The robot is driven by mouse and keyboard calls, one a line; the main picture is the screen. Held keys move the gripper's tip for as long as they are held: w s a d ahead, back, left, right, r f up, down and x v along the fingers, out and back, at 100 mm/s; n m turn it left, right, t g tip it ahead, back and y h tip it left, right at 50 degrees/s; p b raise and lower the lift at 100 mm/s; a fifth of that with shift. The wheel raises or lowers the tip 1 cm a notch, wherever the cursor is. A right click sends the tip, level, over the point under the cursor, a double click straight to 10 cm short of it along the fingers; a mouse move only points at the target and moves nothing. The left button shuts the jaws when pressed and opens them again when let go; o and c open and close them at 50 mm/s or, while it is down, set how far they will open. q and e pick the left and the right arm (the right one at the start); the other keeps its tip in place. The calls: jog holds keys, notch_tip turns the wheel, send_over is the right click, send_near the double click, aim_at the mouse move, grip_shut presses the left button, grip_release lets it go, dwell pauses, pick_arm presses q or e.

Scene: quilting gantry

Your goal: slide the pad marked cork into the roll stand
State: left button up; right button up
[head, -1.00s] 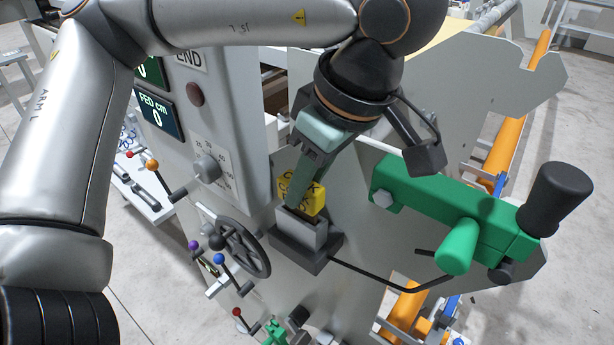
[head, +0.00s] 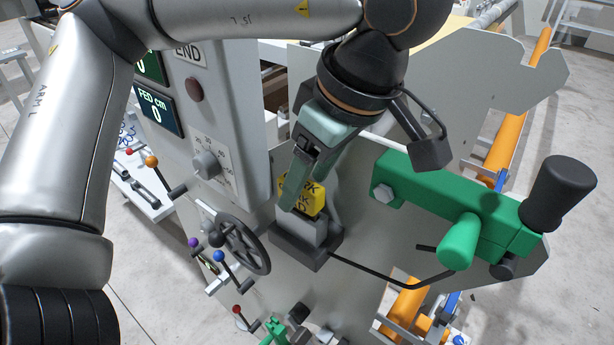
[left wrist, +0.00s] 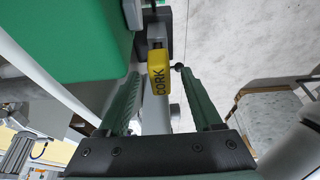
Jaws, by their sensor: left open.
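The yellow pad marked cork (head: 319,203) stands upright in the top of a grey block (head: 309,231) with a dark base, against the side plate of the machine. In the left wrist view the pad (left wrist: 159,78) shows its CORK lettering, with bare gaps to both fingers. My left gripper (head: 312,192) is open, with one finger on the near side of the pad, partly covering it, and the other behind. In the left wrist view the fingertips (left wrist: 160,72) flank the pad. How deep the pad sits is hard to tell. My right gripper is not in view.
A green clamp-like arm (head: 450,205) with a black knob (head: 560,190) stands close on the right. A handwheel (head: 240,246) and several coloured-ball levers are at the lower left. The grey control box (head: 215,110) rises left of my gripper.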

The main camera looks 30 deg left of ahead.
pick_arm(q)
jog(key=p+v, duration=0.3)
jog(key=v, duration=0.8)
jog(key=shift+d+r, duration=0.15)
jog(key=shift+r, duration=0.2)
